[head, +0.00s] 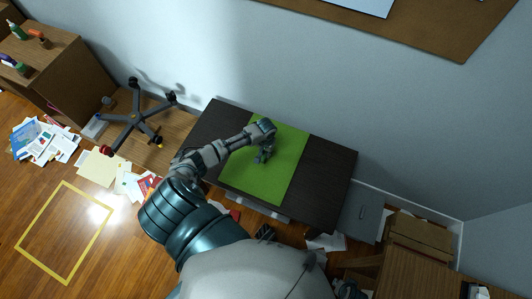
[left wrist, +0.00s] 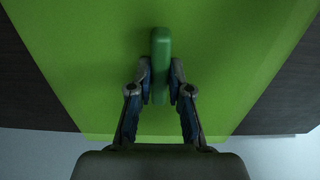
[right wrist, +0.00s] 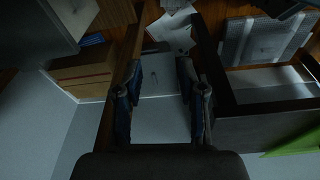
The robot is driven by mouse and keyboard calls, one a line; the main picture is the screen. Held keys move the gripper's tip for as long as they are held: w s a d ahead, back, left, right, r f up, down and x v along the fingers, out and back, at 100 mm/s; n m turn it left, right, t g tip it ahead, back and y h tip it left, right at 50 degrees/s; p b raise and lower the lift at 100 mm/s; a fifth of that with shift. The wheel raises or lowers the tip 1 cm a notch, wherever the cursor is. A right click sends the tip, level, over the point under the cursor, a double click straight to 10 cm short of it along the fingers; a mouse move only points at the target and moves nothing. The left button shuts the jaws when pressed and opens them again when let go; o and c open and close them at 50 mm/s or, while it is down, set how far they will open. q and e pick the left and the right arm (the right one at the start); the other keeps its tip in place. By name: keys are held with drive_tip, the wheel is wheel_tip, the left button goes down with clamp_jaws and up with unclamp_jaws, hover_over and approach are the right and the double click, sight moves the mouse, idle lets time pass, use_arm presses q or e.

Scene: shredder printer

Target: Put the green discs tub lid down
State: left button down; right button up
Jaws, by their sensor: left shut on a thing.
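The green discs tub lid (left wrist: 160,64) shows in the left wrist view as a green, edge-on piece with rounded ends. My left gripper (left wrist: 160,82) is shut on it, one finger on each side. In the head view my left gripper (head: 263,157) is over the green mat (head: 285,172) on the dark table. Whether the lid touches the mat I cannot tell. My right gripper (right wrist: 160,85) shows in the right wrist view with its fingers apart and nothing between them. The tub itself I cannot make out.
The dark table (head: 330,185) stands against the wall, with bare room around the mat. A wheeled chair base (head: 135,118) lies left of it. Papers (head: 45,140) are scattered on the floor. Cardboard boxes (head: 418,236) and a grey cabinet (head: 360,215) are at the right.

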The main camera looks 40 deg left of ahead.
sight(265, 153)
use_arm(q)
drive_tip(key=shift+d+f, duration=0.15)
drive_tip(key=shift+a, duration=0.2)
drive_tip(key=c, duration=1.1)
unclamp_jaws()
drive_tip(key=shift+a+f, duration=0.25)
drive_tip(key=shift+a, duration=0.15)
drive_tip(key=shift+d+r, duration=0.25)
drive_tip(key=shift+d, duration=0.1)
wheel_tip(265, 153, up, 12)
drive_tip(key=p, duration=0.3)
drive_tip(key=shift+p, duration=0.3)
use_arm(e)
drive_tip(key=s+f, duration=0.3)
drive_tip(key=f, duration=0.5)
drive_tip(key=shift+d+f, duration=0.15)
drive_tip(key=shift+f, duration=0.05)
use_arm(q)
drive_tip(key=shift+f, duration=0.15)
